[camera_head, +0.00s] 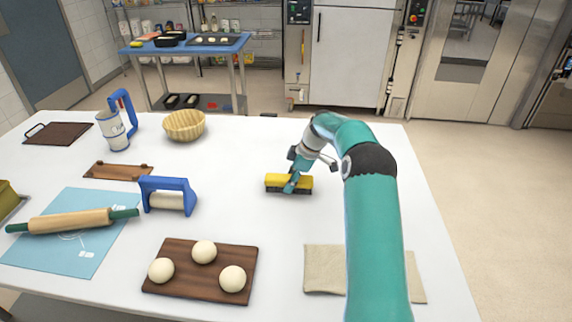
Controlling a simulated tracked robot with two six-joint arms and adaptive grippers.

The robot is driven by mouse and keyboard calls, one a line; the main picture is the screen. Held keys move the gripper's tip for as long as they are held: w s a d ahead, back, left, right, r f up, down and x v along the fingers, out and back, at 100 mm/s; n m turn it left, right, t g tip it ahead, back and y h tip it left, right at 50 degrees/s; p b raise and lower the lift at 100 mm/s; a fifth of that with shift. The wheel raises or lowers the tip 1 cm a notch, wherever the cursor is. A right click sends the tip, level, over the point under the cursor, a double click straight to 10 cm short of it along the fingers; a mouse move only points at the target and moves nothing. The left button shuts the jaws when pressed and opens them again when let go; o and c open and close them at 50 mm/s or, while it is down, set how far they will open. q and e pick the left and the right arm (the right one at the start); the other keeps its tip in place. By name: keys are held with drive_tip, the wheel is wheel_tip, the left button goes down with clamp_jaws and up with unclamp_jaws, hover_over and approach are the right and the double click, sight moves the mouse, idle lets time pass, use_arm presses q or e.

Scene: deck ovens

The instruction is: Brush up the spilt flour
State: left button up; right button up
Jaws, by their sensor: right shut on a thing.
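A brush (274,182) with a yellow body and dark bristles is at the right middle of the white table (240,220). My right gripper (293,180) is shut on the brush, coming down on it from above and behind. The bristles face down at the table; I cannot tell whether they touch it. I cannot make out flour on the white top. My left gripper is not in view.
A board (208,288) with three dough balls lies at the front, beside a beige cloth (322,270) partly hidden by my arm. A blue-handled roller (168,197), a rolling pin (75,221) on a blue mat (105,238) and a basket (184,125) stand left. Table around the brush is clear.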

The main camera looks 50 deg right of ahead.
wheel_tip(320, 180, up, 2)
drive_tip(key=shift+d+r, duration=0.1)
drive_tip(key=shift+r, duration=0.05)
drive_tip(key=shift+s+r+p, duration=0.1)
drive_tip(key=shift+r+p, duration=0.7)
drive_tip(key=shift+w+r+p, duration=0.2)
drive_tip(key=shift+r+p, duration=0.6)
drive_tip(key=shift+r, duration=0.2)
wheel_tip(320, 180, up, 2)
drive_tip(key=shift+s+r+p, duration=0.1)
drive_tip(key=shift+s+p, duration=0.05)
drive_tip(key=shift+p, duration=0.55)
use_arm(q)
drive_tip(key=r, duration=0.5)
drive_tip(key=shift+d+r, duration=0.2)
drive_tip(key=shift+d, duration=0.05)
